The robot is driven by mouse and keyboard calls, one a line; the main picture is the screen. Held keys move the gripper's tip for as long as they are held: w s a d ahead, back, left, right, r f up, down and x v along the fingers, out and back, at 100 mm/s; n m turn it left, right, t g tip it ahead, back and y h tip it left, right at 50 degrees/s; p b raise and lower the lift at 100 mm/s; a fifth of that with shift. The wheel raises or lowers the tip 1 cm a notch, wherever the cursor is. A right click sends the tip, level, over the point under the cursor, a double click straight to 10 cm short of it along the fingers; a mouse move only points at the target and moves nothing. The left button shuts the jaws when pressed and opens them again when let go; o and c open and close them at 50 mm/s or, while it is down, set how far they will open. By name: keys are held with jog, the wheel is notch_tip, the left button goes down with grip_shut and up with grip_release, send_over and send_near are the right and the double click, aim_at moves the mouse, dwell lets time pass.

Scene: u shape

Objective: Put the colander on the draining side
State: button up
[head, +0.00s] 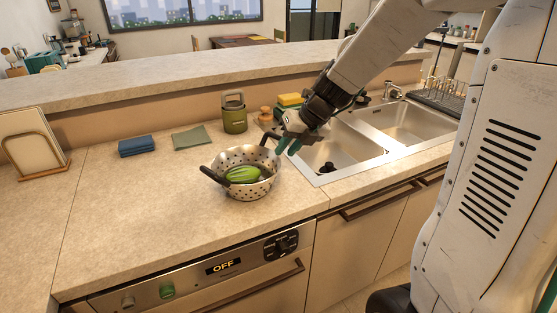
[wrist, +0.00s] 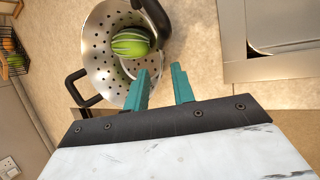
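A perforated metal colander (head: 262,188) with dark handles stands on the counter left of the sink. A green striped vegetable (head: 243,175) lies inside it. In the wrist view the colander (wrist: 98,62) is at upper left, with the vegetable (wrist: 130,42) inside. My gripper (head: 289,145) is at the colander's right rim, with teal fingers. In the wrist view my gripper (wrist: 163,80) has its fingers apart with nothing held between them. The left finger overlaps the colander's rim in the picture; I cannot tell whether they touch. A dark draining rack (head: 440,97) with glasses stands beyond the sink.
The double-basin sink (head: 325,178) is right of the colander. A green canister (head: 234,115), sponges (head: 290,100), a green cloth (head: 191,138) and a blue folded cloth (head: 138,146) stand or lie behind it.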

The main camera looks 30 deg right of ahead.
jog(key=s+a+r+n+g, duration=0.1)
jog(key=s+a+r+n, duration=0.2)
jog(key=s+r+n, duration=0.5)
jog(key=s+f+n+g+h, duration=0.1)
jog(key=s+n+g+h, duration=0.1)
jog(key=s+n, duration=1.8)
jog(key=n+h, duration=0.1)
jog(key=n, duration=0.7)
jog(key=shift+a+n+h, duration=0.25)
jog(key=shift+n+h, duration=0.15)
